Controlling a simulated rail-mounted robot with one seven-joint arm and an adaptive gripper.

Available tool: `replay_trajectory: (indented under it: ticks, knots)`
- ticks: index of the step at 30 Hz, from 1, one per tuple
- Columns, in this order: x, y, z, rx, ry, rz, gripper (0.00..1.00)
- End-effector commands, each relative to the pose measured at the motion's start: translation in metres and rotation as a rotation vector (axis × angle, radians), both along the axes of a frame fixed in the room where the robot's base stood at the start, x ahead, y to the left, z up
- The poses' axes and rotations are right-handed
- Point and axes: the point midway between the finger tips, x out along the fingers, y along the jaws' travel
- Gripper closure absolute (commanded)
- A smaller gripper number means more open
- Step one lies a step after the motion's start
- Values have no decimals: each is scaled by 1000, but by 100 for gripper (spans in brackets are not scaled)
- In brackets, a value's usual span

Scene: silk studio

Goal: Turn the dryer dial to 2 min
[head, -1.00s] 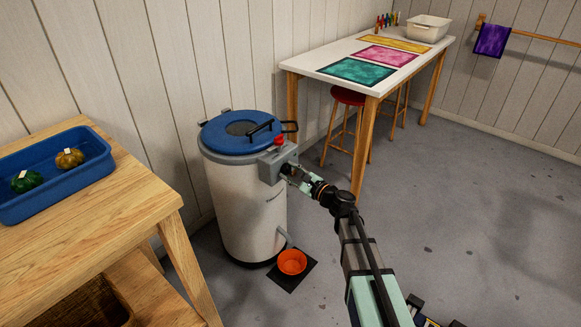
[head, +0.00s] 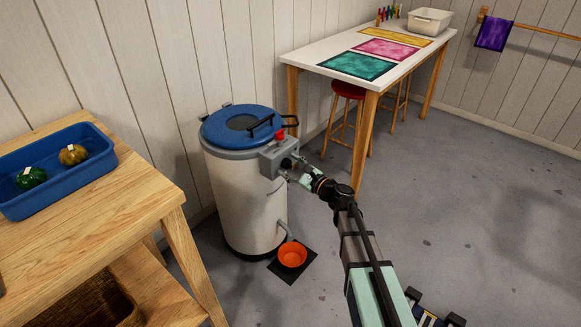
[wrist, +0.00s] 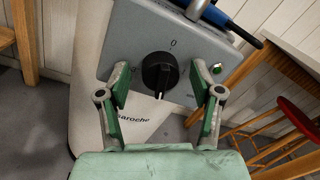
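The dryer (head: 243,195) is a white cylinder with a closed blue lid (head: 222,133) and a grey control box (head: 272,163) on its right side. In the wrist view the black dial (wrist: 160,75) sits on the grey panel (wrist: 198,55), with a "0" mark above it. The dial's pale pointer line is at its lower edge, aimed downward. In the head view my gripper (head: 295,172) is at the control box.
A green light or button (wrist: 217,68) is right of the dial. An orange bowl (head: 292,254) stands on a dark mat below the spout. A wooden table with a blue tray (head: 100,185) is at left; a white table (head: 330,66) and red stool (head: 347,90) are behind.

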Motion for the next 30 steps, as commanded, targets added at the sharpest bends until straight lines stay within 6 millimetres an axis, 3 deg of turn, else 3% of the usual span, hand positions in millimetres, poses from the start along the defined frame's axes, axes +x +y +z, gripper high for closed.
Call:
replay_trajectory:
  ticks: [11, 24, 30]
  knots:
    - [-8, -9, -1, -2, 0, -3, 35]
    - [-58, -69, -2, -2, 0, -3, 35]
    - [-72, -88, -3, -1, 1, -2, 35]
